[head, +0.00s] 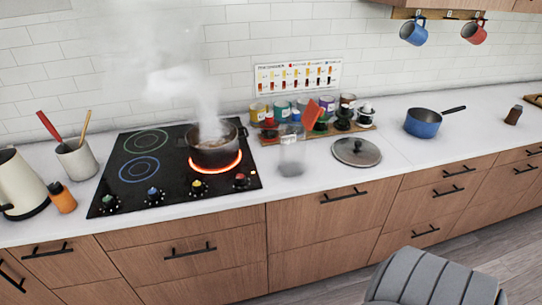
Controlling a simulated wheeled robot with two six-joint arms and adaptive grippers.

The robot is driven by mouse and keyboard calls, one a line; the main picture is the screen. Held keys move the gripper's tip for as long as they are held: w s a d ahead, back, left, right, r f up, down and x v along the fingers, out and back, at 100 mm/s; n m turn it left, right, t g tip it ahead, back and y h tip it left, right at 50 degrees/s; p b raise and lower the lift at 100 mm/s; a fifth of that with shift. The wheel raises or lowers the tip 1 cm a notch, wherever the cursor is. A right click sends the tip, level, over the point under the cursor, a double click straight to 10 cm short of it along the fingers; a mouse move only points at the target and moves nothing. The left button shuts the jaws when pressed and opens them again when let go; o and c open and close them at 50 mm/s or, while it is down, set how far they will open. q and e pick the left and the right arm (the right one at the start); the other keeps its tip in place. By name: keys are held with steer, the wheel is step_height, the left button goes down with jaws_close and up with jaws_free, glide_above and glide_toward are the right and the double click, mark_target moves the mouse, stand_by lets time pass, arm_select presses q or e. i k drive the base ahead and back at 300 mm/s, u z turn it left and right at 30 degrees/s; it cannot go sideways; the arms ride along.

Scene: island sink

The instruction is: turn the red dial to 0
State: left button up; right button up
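The red dial (241,181) is the rightmost knob along the front edge of the black cooktop (130,208). Its setting is too small to read. A green dial (111,203), a blue dial (153,196) and a yellowish dial (197,188) sit in the same row to its left. Behind the red dial, a dark pot (214,154) stands on a burner ring that glows red (228,165), and thick steam rises from it. Neither of my grippers is in view.
A cream kettle (22,185), an orange bottle (62,197) and a utensil holder (76,160) stand left of the cooktop. To its right are a clear container (291,158), a lid (357,152) and a blue saucepan (423,123). A grey ribbed padded shape (430,280) is at bottom right.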

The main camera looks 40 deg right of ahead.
mark_target(239, 178)
steer(key=k, duration=0.25)
steer(key=z, duration=1.05)
